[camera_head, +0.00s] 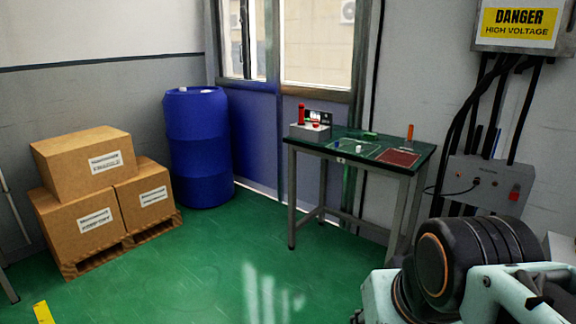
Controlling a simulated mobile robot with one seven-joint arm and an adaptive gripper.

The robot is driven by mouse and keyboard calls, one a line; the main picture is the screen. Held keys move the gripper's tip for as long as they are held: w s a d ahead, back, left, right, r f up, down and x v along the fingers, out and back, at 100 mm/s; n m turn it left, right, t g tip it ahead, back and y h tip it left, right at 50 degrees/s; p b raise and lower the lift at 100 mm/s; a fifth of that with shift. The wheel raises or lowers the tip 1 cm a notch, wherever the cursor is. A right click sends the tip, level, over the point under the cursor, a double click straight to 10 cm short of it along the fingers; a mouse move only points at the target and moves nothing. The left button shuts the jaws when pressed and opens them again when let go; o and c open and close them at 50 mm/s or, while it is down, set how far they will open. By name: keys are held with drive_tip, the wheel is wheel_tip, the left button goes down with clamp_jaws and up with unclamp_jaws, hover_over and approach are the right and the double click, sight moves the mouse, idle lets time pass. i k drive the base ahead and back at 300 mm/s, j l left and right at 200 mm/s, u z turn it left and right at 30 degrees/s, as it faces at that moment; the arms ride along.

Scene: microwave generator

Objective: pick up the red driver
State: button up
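A small table (350,139) with a dark green top stands against the wall under the window. A red upright handle (301,114), which looks like the red driver, stands at a light grey box (309,132) on the table's left end. I cannot tell whether it sits in the box or behind it. A smaller red piece (316,126) is beside it. An orange upright handle (410,132) stands near the table's right end. Part of my arm fills the lower right corner, well apart from the table. My gripper is not in view.
A red mat (397,157) and small green items lie on the table. At right is a grey control box (487,186) with black cables under a danger sign (519,22). Cardboard boxes (83,163) and a blue barrel (198,147) stand at left. Open green floor (230,262) lies in front.

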sight(301, 106)
drive_tip(key=i+j, duration=0.2)
drive_tip(key=i, duration=0.3)
drive_tip(key=i+j, duration=0.15)
drive_tip(key=i, duration=0.35)
drive_tip(key=i+j+z, duration=0.1)
drive_tip(key=i, duration=0.4)
drive_tip(key=i+j, duration=0.3)
drive_tip(key=i, duration=0.2)
drive_tip(key=i+j, duration=0.2)
drive_tip(key=i, duration=0.3)
drive_tip(key=i+j, duration=0.25)
drive_tip(key=i, duration=0.25)
drive_tip(key=i+z, duration=0.25)
drive_tip(key=i+j+z, duration=0.1)
drive_tip(key=i+z, duration=0.15)
drive_tip(key=i+j+u, duration=0.1)
drive_tip(key=j+u, duration=0.15)
drive_tip(key=u, duration=0.2)
